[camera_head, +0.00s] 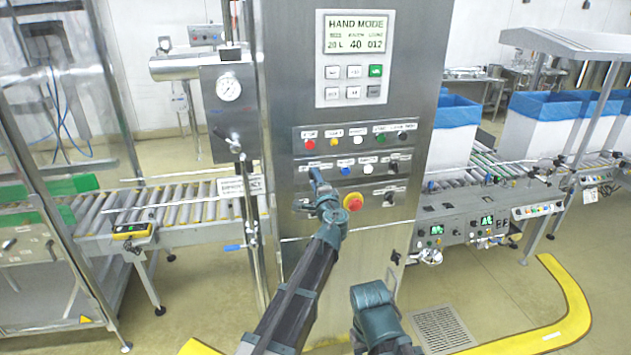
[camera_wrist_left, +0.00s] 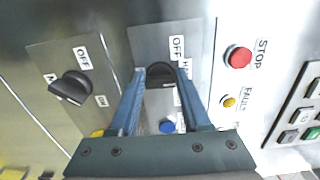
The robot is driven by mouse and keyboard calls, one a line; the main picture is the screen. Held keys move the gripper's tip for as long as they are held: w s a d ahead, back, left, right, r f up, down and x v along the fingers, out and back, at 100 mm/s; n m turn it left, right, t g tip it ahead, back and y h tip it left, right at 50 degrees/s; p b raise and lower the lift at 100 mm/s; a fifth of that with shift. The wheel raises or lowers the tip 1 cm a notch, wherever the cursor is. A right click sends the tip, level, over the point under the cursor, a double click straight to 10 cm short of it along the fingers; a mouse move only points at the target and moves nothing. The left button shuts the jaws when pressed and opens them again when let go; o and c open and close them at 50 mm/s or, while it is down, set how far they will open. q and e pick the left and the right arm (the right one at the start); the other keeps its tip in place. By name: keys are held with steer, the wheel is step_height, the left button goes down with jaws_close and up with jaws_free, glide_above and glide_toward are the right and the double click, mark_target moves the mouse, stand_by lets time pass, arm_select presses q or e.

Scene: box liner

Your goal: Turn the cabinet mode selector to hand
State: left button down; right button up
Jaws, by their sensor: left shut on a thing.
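The steel cabinet (camera_head: 290,60) stands in the middle of the head view; its screen (camera_head: 356,33) reads HAND MODE. In the left wrist view a black selector knob (camera_wrist_left: 160,72) sits on a small plate, with an OFF label and a partly covered label starting HA. My left gripper (camera_head: 316,177) is at the left end of the cabinet's second button row. Its two blue fingers (camera_wrist_left: 160,78) are shut on this knob from both sides and partly hide it. In the head view the gripper covers the knob. My right gripper (camera_head: 371,295) hangs low before the cabinet; its fingertips are unclear.
Another black selector (camera_wrist_left: 72,87) sits beside the held one in the wrist view. A red emergency stop (camera_head: 353,202) is close to my left gripper. Buttons and dark selectors surround it. Roller conveyors (camera_head: 170,197) flank the cabinet; blue-lined boxes (camera_head: 450,130) stand right.

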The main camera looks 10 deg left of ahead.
arm_select(q)
steer(key=shift+s, duration=0.1)
stand_by(0.4)
steer(key=shift+c, duration=1.8)
jaws_free()
